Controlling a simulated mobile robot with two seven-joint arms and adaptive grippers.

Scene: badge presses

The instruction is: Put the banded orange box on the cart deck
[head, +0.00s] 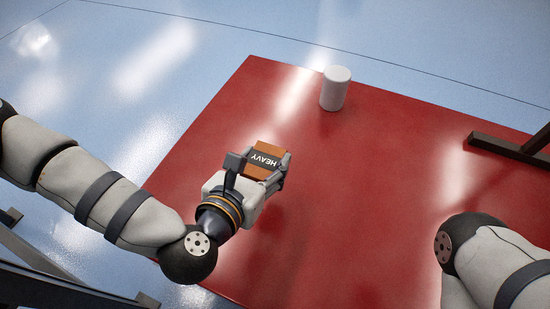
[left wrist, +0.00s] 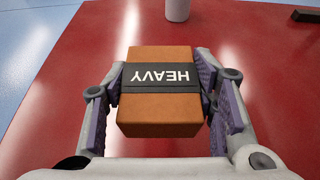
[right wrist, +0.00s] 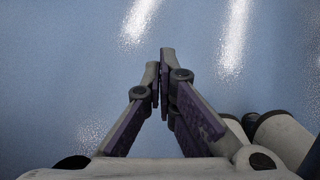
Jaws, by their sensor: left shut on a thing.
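The orange box (head: 268,147) has a black band marked HEAVY. My left gripper (head: 263,166) is shut on it, with a finger on each side. In the left wrist view the box (left wrist: 160,115) sits between the purple-padded fingers (left wrist: 163,95). The box appears held above a broad red surface (head: 385,210); the exact gap is hard to judge. I cannot tell whether this red surface is the cart deck. My right gripper (right wrist: 161,65) shows only in the right wrist view, with its fingertips together and nothing between them, over blue floor.
A white cylinder (head: 335,88) stands upright on the red surface near its far edge. A dark frame (head: 512,150) stands at the right. Glossy blue floor (head: 150,60) lies beyond the red surface.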

